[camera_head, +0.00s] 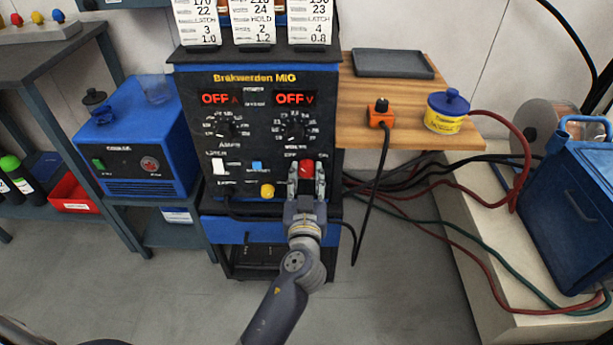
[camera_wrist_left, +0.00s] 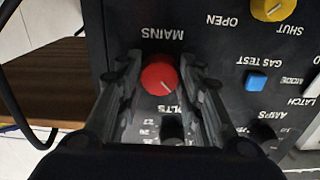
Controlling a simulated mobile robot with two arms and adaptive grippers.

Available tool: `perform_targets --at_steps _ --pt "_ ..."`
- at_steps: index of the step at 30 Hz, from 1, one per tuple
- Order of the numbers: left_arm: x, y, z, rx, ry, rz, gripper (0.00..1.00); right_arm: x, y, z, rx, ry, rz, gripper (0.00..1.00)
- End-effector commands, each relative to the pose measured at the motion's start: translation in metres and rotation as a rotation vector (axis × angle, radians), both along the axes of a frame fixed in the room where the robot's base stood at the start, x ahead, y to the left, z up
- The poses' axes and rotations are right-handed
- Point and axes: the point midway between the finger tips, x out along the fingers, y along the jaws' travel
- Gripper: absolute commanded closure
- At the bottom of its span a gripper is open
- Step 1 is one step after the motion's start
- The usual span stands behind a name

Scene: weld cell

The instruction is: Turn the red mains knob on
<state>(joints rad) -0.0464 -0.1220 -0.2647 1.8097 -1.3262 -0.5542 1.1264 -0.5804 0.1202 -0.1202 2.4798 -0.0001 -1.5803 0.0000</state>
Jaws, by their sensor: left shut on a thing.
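The red mains knob (camera_head: 306,168) is on the lower right of the front panel of the welding machine (camera_head: 262,130), between OFF and ON marks. Both displays above read OFF. My left gripper (camera_head: 306,182) is at the panel, with its fingers on either side of the knob, shut on it. In the left wrist view the red knob (camera_wrist_left: 160,75) sits between the two fingers (camera_wrist_left: 160,80) below the upside-down word MAINS. A pale pointer line on its face slants. My right gripper is not in view.
Close by on the panel are a yellow knob (camera_head: 267,190), a blue button (camera_head: 257,166) and a white switch (camera_head: 218,167). A wooden shelf (camera_head: 410,95) holds a tray, an orange device and a yellow tub. Cables hang at the right.

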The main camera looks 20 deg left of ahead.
Motion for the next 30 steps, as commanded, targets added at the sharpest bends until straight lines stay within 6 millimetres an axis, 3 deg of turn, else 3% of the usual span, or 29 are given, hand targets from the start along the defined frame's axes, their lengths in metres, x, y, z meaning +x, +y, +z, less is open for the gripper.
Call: perform_targets --at_steps 11,30 --pt "0.0001 0.0007 0.0002 0.162 0.044 0.0 0.9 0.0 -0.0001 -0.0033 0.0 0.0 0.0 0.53" --pt "0.0 0.0018 0.0028 0.738 0.21 0.001 0.9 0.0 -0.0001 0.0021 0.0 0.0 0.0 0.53"
